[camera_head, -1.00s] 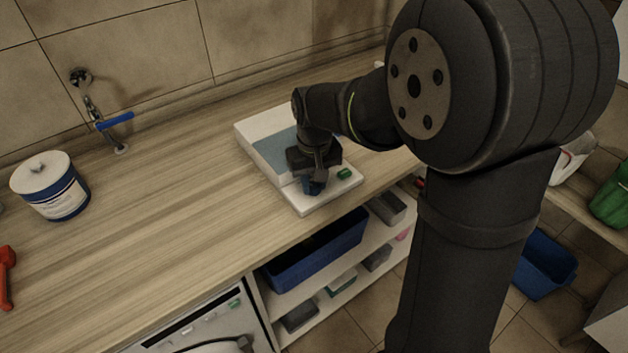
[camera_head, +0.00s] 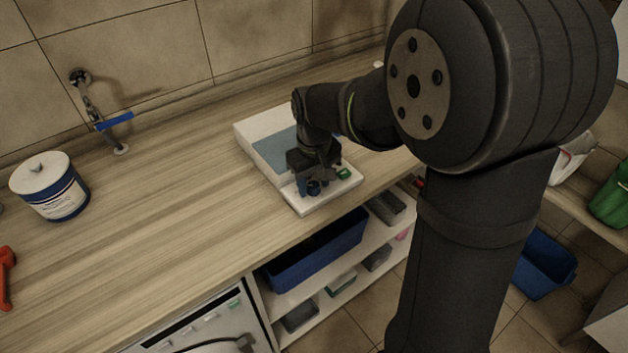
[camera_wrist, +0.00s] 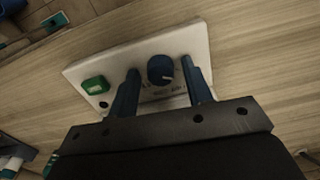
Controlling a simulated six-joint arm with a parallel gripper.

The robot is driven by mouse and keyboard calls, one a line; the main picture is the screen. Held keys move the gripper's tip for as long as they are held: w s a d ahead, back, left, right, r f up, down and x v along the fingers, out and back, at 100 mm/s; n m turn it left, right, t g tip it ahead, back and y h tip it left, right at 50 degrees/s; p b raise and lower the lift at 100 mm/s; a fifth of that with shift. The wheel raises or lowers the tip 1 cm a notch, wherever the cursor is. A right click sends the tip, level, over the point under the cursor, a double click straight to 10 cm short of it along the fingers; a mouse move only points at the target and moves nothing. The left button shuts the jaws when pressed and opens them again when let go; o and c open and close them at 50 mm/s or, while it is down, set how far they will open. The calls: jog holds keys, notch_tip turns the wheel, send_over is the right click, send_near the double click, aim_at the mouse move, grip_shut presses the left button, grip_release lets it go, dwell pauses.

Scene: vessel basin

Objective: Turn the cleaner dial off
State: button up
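The cleaner (camera_head: 262,123) is a white box with a grey-blue basin, standing on the wooden counter. Its dial (camera_wrist: 160,69) is a round dark blue knob with a light pointer mark, on the white front panel (camera_wrist: 197,38); it also shows in the head view (camera_head: 313,188). A green button (camera_wrist: 95,86) sits left of the dial in the wrist view. My gripper (camera_wrist: 159,78) is open, with one finger on either side of the dial and a visible gap to each. The printing beside the dial is too small to read.
A blue and white tub (camera_head: 50,186) and a wall tap with a blue lever (camera_head: 115,121) are on the left, away from my arm. A red object (camera_head: 6,277) lies at the left edge. Shelves with a blue bin (camera_head: 318,248) are below the counter.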

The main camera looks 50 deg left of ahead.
aim_at(314, 186)
jog(key=shift+r, duration=0.1)
notch_tip(314, 186, up, 17)
dwell(0.7)
dwell(0.5)
notch_tip(314, 186, down, 17)
jog(key=shift+f, duration=0.15)
dwell(0.4)
